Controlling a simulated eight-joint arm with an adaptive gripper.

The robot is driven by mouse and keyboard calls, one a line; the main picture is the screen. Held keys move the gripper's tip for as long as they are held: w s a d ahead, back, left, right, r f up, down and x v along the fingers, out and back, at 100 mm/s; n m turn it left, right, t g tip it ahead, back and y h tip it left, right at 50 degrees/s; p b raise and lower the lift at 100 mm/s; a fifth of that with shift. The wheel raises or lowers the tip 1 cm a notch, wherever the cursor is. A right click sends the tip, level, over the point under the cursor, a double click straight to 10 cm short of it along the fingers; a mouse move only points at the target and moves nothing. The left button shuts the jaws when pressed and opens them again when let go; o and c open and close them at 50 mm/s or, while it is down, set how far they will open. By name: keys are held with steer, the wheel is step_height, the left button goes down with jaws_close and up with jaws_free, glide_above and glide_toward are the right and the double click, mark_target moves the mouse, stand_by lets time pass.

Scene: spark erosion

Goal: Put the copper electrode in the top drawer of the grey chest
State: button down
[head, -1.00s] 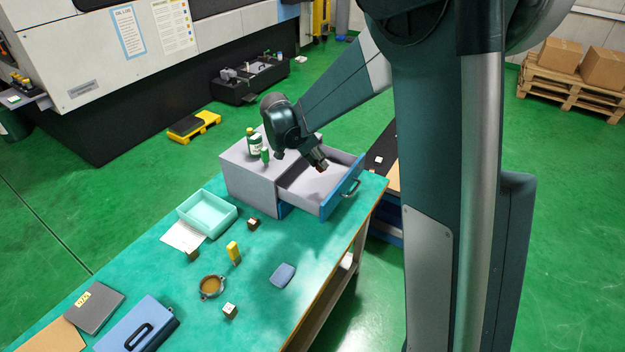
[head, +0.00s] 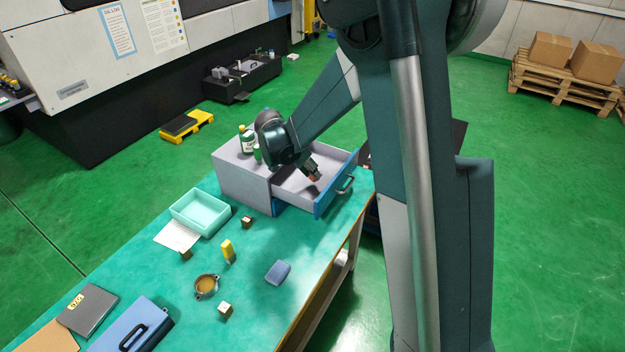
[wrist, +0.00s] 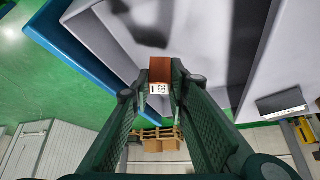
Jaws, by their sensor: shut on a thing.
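My gripper (head: 313,177) is over the open top drawer (head: 336,191) of the grey chest (head: 236,180). In the wrist view my gripper (wrist: 160,90) is shut on the copper electrode (wrist: 159,67), a reddish-brown block with a white marked face. The pale grey drawer interior (wrist: 205,30) and its blue front (wrist: 75,45) show around it. In the head view the electrode is small and partly hidden at the fingertips. I cannot tell how far it is above the drawer floor.
Bottles (head: 247,142) stand on the chest top beside my wrist. A mint tray (head: 200,213), several small blocks, a yellow item (head: 228,250), a round ring-like part (head: 206,286) and a blue case (head: 131,325) lie on the green bench (head: 190,325).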

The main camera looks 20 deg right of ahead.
mark_target(311, 176)
steer(key=shift+f, duration=0.1)
steer(key=shift+f, duration=1.75)
steer(key=shift+f+b, duration=0.15)
steer(key=shift+b, duration=0.15)
steer(key=c, duration=2.2)
jaws_free()
steer(key=p+v, duration=0.1)
steer(key=v, duration=1.1)
steer(key=shift+s+r, duration=0.1)
steer(key=shift+r, duration=0.1)
